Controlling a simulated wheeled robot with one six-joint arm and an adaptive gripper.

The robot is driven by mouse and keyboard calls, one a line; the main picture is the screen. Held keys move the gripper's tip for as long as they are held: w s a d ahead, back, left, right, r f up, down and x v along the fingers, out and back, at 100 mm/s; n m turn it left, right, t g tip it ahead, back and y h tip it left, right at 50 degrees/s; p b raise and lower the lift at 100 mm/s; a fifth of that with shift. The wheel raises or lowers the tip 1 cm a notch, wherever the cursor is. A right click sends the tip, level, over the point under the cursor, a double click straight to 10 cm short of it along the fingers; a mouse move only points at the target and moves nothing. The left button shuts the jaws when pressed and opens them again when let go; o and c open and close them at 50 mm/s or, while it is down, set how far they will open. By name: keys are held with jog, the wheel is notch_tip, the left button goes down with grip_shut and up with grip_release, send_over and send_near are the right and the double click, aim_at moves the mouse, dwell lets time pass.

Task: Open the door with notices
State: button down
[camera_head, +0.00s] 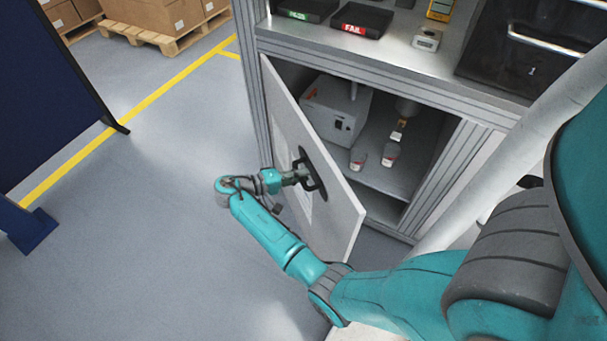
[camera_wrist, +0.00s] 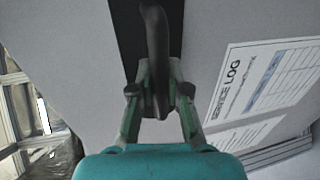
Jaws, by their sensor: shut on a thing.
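The door (camera_head: 318,168) is a light grey panel on the cabinet under the bench, swung well open with its hinge side at the left. A paper notice headed "SERVICE LOG" (camera_wrist: 262,82) is on its face in the wrist view. The dark door handle (camera_head: 310,175) stands on a black plate, and it also shows in the wrist view (camera_wrist: 155,45). My gripper (camera_head: 301,176) is shut on the handle, with its fingers (camera_wrist: 158,95) on either side of the bar.
Inside the cabinet are a grey box (camera_head: 336,108) and small bottles (camera_head: 390,154) on a shelf. Bins marked PASS and FAIL (camera_head: 361,20) sit on the bench top. Blue partitions (camera_head: 50,90) stand at the left. The floor (camera_head: 170,200) between is clear.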

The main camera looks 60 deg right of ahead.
jog(key=shift+w+a, duration=0.1)
jog(key=c, duration=1.1)
grip_release()
jog(key=shift+c, duration=0.2)
